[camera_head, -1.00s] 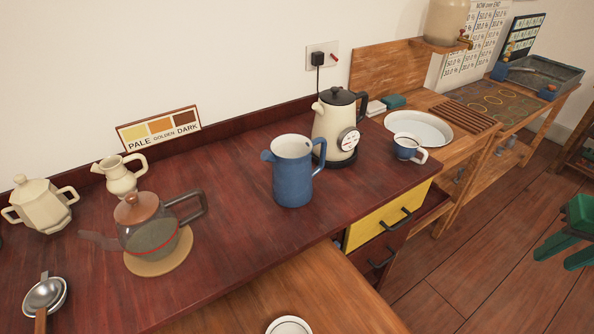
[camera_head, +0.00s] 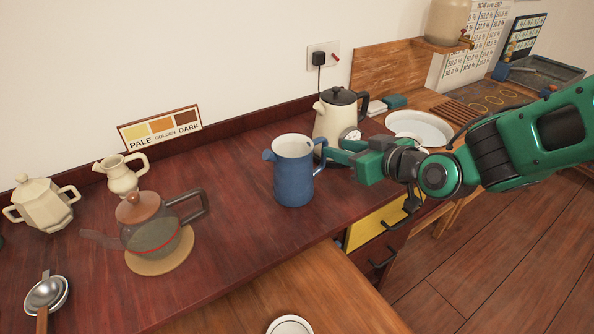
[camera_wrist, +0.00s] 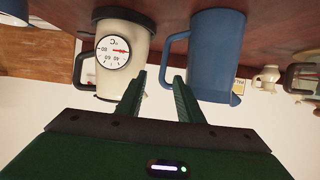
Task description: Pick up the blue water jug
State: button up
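The blue water jug (camera_head: 293,178) stands upright on the dark red counter (camera_head: 230,235), its spout to the left and its handle to the right. My gripper (camera_head: 338,152) has come in from the right and is at the jug's handle side. In the wrist view the picture is upside down. There the jug (camera_wrist: 216,55) is at upper right, with its handle ahead of the fingertips. My gripper (camera_wrist: 160,80) is open, with a gap between its two green fingers and nothing held. Whether a fingertip touches the handle is not clear.
A cream kettle with a dial (camera_head: 333,118) stands close behind the jug; it also shows in the wrist view (camera_wrist: 125,60). A glass teapot (camera_head: 150,230) sits to the left on a round mat. A white basin (camera_head: 418,127) is at the right. The counter in front of the jug is clear.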

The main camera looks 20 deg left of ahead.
jog(key=shift+x, duration=5.1)
jog(key=shift+s+a+f, duration=0.1)
jog(key=shift+s, duration=0.1)
grip_shut()
